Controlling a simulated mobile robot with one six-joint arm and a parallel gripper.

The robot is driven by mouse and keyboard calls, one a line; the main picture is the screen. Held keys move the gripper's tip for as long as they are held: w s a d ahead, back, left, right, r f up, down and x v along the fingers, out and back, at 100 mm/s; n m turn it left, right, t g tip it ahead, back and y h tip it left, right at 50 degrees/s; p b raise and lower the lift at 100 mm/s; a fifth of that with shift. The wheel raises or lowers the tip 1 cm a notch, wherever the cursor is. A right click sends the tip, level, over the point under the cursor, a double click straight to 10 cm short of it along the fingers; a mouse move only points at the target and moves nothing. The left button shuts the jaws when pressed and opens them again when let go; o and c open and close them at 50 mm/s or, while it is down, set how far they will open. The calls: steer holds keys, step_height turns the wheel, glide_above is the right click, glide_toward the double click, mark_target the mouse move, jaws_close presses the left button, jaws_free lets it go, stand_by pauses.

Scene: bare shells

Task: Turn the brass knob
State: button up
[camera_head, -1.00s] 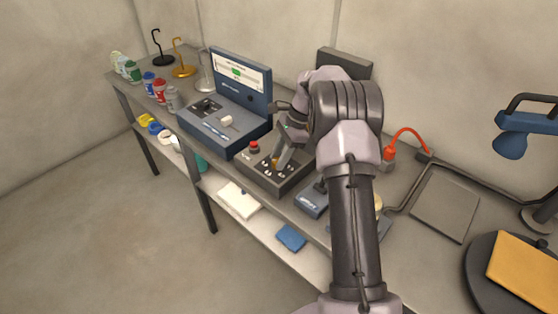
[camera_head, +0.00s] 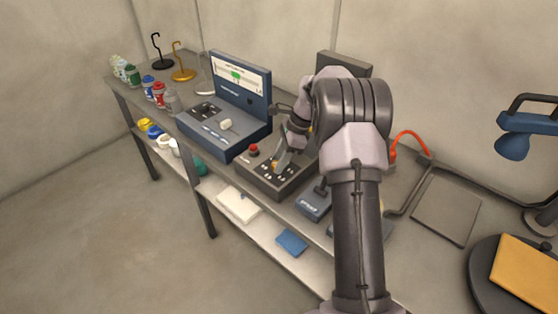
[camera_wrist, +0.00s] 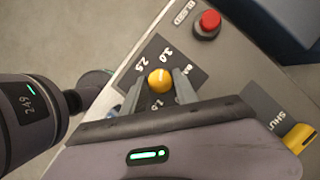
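The brass knob (camera_wrist: 160,80) is a round yellow cap on a dark dial plate with printed numbers, such as 2.5 and 3.0, in the wrist view. My gripper (camera_wrist: 159,86) has one grey finger on each side of the knob, with the tips very near or against it. I cannot tell whether the fingers press on it. In the head view my gripper (camera_head: 280,157) points down at the top of a dark control box (camera_head: 262,179) on the bench. A brass-coloured spot shows at its fingertips there.
A red button (camera_wrist: 208,23) is on the same box. A yellow part (camera_wrist: 299,137) beside lettering is at the wrist view's right edge. A blue instrument (camera_head: 235,133) stands left of the box and a small blue-grey device (camera_head: 311,205) right of it. A dark cylinder (camera_wrist: 25,115) is at left.

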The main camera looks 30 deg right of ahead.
steer(key=o, duration=0.3)
steer(key=p+v, duration=0.6)
steer(key=v, duration=1.1)
steer(key=shift+d+r, duration=0.1)
steer(key=shift+r, duration=0.1)
